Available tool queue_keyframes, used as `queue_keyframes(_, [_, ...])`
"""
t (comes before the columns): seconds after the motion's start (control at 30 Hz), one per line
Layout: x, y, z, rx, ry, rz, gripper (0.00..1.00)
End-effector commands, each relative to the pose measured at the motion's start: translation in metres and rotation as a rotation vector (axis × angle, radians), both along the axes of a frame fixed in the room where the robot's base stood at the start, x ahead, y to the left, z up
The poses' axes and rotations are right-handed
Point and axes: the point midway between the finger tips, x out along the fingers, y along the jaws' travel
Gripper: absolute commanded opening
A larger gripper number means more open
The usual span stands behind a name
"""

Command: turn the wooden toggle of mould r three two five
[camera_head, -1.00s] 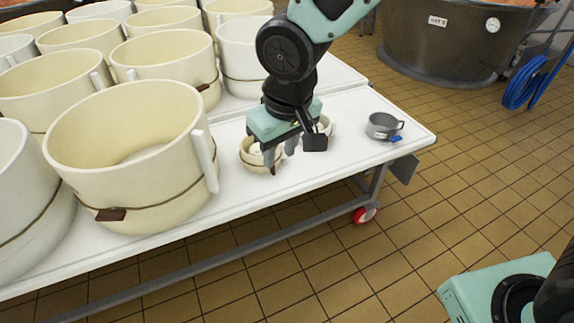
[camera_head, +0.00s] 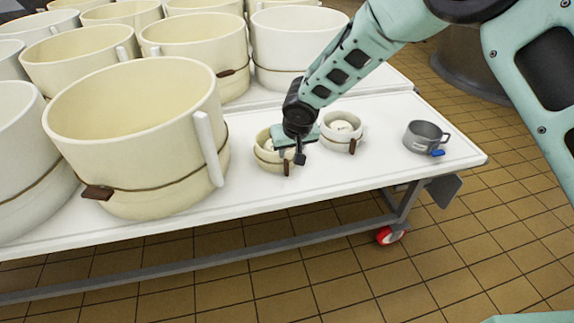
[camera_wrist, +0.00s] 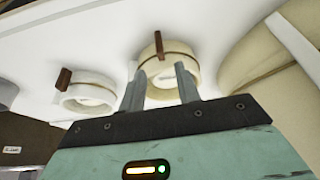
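A small cream mould (camera_head: 262,158) with a brown wooden toggle (camera_head: 286,169) stands near the table's front edge. In the wrist view it is the mould (camera_wrist: 158,92), with its toggle (camera_wrist: 159,44) upright across a thin strap. A second small mould (camera_head: 341,130) with its own toggle (camera_head: 352,146) stands to its right. No number is readable on either. My gripper (camera_head: 282,157) is over the first mould, partly hiding it. In the wrist view my gripper (camera_wrist: 160,72) is open, its fingers apart and the toggle beyond the tips; contact cannot be told.
Large cream moulds (camera_head: 130,150) fill the left and back of the white table (camera_head: 225,205). A grey metal cup (camera_head: 424,137) with a blue tag stands at the right. The table's front right surface is mostly clear.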

Motion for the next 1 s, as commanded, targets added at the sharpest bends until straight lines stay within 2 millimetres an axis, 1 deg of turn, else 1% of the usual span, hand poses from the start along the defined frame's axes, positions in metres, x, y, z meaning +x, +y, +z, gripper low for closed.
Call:
queue_keyframes(0.03, [0.004, 0.001, -0.012, -0.001, 0.002, 0.0, 0.33])
queue_keyframes(0.2, [0.016, 0.006, -0.045, 0.0, 0.003, -0.001, 0.33])
queue_keyframes(0.4, [0.028, 0.01, -0.075, 0.0, 0.001, -0.001, 0.33])
queue_keyframes(0.5, [0.032, 0.011, -0.084, 0.001, 0.001, -0.001, 0.33])
queue_keyframes(0.6, [0.034, 0.012, -0.089, 0.001, 0.0, -0.001, 0.33])
queue_keyframes(0.93, [0.035, 0.012, -0.091, 0.0, 0.0, 0.0, 0.33])
queue_keyframes(0.97, [0.035, 0.012, -0.091, 0.0, 0.0, 0.0, 0.24])
queue_keyframes(1.0, [0.035, 0.012, -0.091, 0.0, 0.0, 0.0, 0.13])
